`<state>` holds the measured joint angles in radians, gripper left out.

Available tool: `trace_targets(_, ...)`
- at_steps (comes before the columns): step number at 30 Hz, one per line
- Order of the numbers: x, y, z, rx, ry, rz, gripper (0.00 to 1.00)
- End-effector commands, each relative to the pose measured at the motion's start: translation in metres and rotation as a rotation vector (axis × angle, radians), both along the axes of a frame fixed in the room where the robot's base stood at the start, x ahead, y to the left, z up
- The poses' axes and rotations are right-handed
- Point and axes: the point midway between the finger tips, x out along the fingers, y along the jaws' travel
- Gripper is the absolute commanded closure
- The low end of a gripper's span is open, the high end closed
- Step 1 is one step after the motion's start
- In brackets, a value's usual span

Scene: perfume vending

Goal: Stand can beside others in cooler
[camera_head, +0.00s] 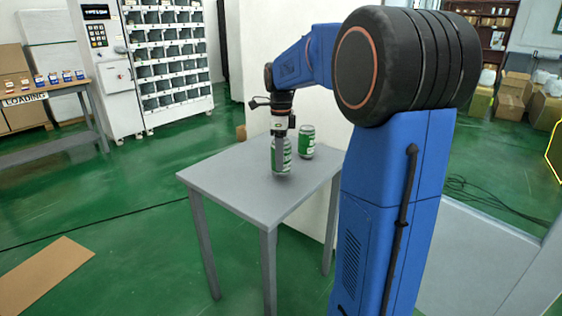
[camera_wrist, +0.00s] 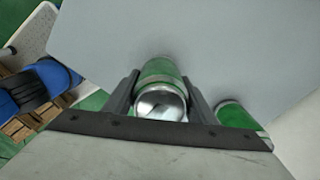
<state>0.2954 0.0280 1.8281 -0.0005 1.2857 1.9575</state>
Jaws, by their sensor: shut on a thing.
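A green and silver can (camera_head: 281,158) is at the far part of a grey table, upright, with my gripper (camera_head: 281,139) shut on it from above. In the wrist view the can (camera_wrist: 160,90) sits between the two dark fingers of my gripper (camera_wrist: 160,92), its silver top facing the camera. I cannot tell whether its base touches the table. A second green can (camera_head: 307,141) stands upright on the table just to the right, apart from the held one. It also shows in the wrist view (camera_wrist: 235,116), outside the right finger. No cooler can be made out.
The grey table (camera_head: 232,190) is bare at its front and left. A white vending cabinet (camera_head: 165,60) with many compartments stands at the back left. A workbench (camera_head: 50,92) with small boxes is at the far left. A cardboard sheet (camera_head: 42,278) lies on the green floor.

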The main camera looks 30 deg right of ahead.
Motion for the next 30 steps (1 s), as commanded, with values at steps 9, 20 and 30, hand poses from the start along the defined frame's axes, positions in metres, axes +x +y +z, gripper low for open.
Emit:
trace_targets(9,0.0,0.0,-0.016,0.0,-0.002,0.0,0.83)
trace_targets(20,0.0,0.0,-0.02,-0.001,-0.001,0.0,0.31)
trace_targets(30,0.0,0.0,-0.017,-0.001,-0.001,0.0,0.31)
